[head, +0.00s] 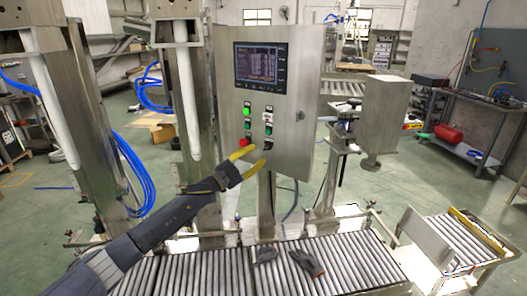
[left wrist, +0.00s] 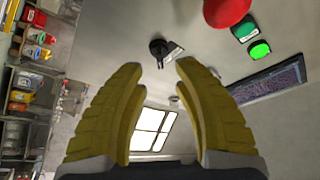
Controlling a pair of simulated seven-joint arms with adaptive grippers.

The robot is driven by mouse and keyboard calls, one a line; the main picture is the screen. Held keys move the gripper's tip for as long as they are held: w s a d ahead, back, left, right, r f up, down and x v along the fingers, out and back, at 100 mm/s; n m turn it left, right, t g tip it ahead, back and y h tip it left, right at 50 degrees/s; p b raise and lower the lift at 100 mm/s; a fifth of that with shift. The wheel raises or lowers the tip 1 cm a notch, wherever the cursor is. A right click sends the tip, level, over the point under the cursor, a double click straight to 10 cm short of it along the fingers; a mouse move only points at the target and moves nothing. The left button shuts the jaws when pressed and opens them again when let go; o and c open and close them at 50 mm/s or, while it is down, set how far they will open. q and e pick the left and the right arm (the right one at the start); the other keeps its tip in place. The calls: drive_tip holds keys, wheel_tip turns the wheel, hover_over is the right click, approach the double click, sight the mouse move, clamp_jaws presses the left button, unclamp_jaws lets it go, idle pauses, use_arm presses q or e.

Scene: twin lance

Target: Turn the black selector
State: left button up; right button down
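The black selector (head: 267,145) is a small knob low on the front of the grey control box (head: 304,128), below a column of buttons. It also shows in the left wrist view (left wrist: 160,48), at the top middle, beyond the fingertips. My left gripper (head: 259,156) has yellow fingers spread apart in front of the box's lower part. In the left wrist view the gripper (left wrist: 158,72) is open and empty, with the selector in line with the gap and apart from both fingers. My right gripper is not in view.
A red button (head: 243,142) sits left of the selector, close to the upper finger. Green buttons (head: 247,112) and a screen (head: 261,67) are above. A roller conveyor (head: 215,270) runs below, with dark glove-like items (head: 308,262) on it. A steel column (head: 168,90) stands at left.

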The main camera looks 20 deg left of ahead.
use_arm(q)
drive_tip(key=v, duration=0.6)
drive_tip(key=shift+s+a, duration=0.2)
drive_tip(key=shift+s, duration=0.1)
